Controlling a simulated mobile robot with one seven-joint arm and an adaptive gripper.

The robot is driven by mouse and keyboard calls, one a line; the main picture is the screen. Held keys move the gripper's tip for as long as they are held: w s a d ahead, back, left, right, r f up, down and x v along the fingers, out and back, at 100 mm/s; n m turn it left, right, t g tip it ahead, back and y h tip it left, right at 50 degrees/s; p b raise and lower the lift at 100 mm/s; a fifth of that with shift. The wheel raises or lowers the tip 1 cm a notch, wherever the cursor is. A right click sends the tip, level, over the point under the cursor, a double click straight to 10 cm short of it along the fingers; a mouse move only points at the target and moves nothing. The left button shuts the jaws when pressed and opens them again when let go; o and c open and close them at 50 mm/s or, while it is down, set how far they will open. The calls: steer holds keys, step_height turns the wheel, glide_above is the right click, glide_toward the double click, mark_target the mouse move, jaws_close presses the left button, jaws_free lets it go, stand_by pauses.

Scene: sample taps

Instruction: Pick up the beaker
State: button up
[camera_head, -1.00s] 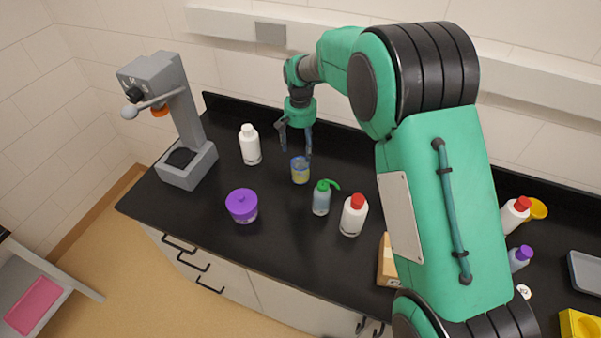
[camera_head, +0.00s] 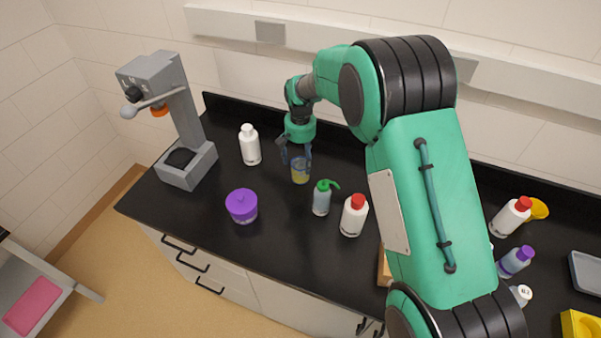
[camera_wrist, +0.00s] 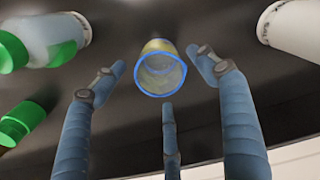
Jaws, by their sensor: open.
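The beaker (camera_head: 300,175) is a small clear cup with a blue rim and something yellowish in it, upright on the black bench. In the wrist view the beaker (camera_wrist: 160,72) shows its open blue rim, just ahead of the fingertips. My gripper (camera_head: 297,155) points down right above the beaker, its fingers open and partly covering the beaker's upper part. In the wrist view my gripper (camera_wrist: 160,78) has its fingers spread left and right of the beaker, with a third finger below. I see no clear contact with the beaker.
A white bottle (camera_head: 250,145) stands left of the beaker. A green-capped wash bottle (camera_head: 322,198) and a red-capped bottle (camera_head: 354,216) stand to its right and front. A purple-lidded jar (camera_head: 242,206) is front left. A grey stand (camera_head: 190,110) is farther left.

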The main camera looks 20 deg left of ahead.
mark_target(301, 167)
steer(key=shift+f, duration=2.3)
steer(key=c, duration=1)
